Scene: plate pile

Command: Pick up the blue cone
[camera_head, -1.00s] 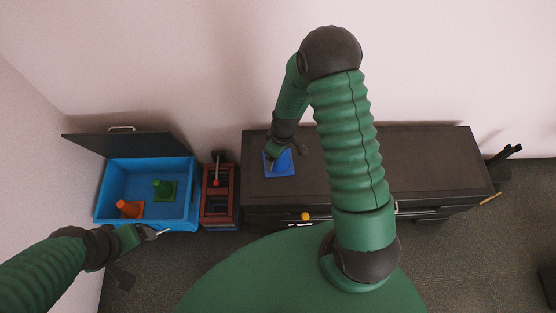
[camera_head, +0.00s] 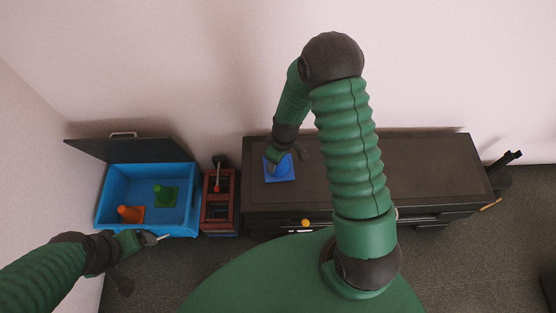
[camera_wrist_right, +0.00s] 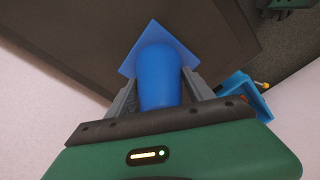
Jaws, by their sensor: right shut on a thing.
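The blue cone (camera_head: 284,172) is at the left end of the dark cabinet top in the head view, its square base toward the surface. In the right wrist view the blue cone (camera_wrist_right: 158,75) sits between the two grey fingers. My right gripper (camera_head: 277,160) is shut on it; it also shows in the right wrist view (camera_wrist_right: 158,92). I cannot tell whether the base touches the top. My left gripper (camera_head: 160,238) is at the lower left, in front of the blue box and away from the cone; its finger opening is too small to tell.
An open blue box (camera_head: 180,215) at the left holds an orange cone (camera_head: 130,214) and a green cone (camera_head: 164,195). A red rack (camera_head: 217,210) stands between it and the dark cabinet (camera_head: 430,165). A yellow ball (camera_head: 305,222) shows at the cabinet's front. The right cabinet top is clear.

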